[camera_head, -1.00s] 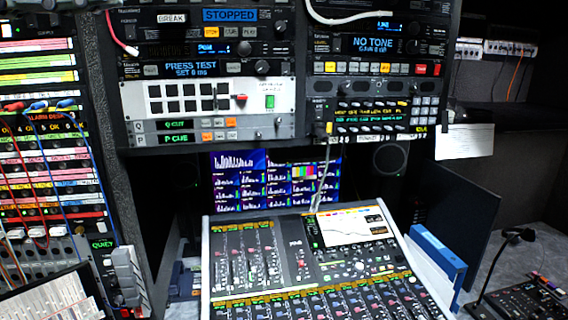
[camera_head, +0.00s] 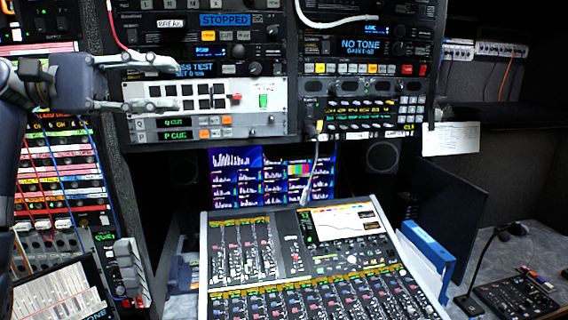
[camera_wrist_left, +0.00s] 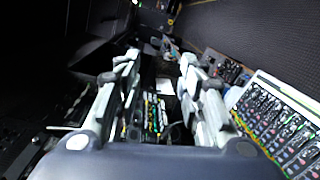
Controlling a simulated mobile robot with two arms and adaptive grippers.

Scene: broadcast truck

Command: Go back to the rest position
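My left gripper (camera_head: 176,84) is in the upper left of the head view, its arm coming in from the left edge. Its two fingers are spread apart with nothing between them. They appear in front of the left part of the equipment rack, by the white button panel (camera_head: 205,92). I cannot tell whether they touch it. The left wrist view shows both fingers of this gripper (camera_wrist_left: 160,65) wide apart and empty. My right gripper is in neither view.
The mixing console (camera_head: 310,290) stands at the bottom centre, below a screen (camera_head: 235,180). A patch panel (camera_head: 60,190) with cables is at the left, partly behind my arm. A blue binder (camera_head: 428,245) and a gooseneck microphone (camera_head: 485,260) are at the right.

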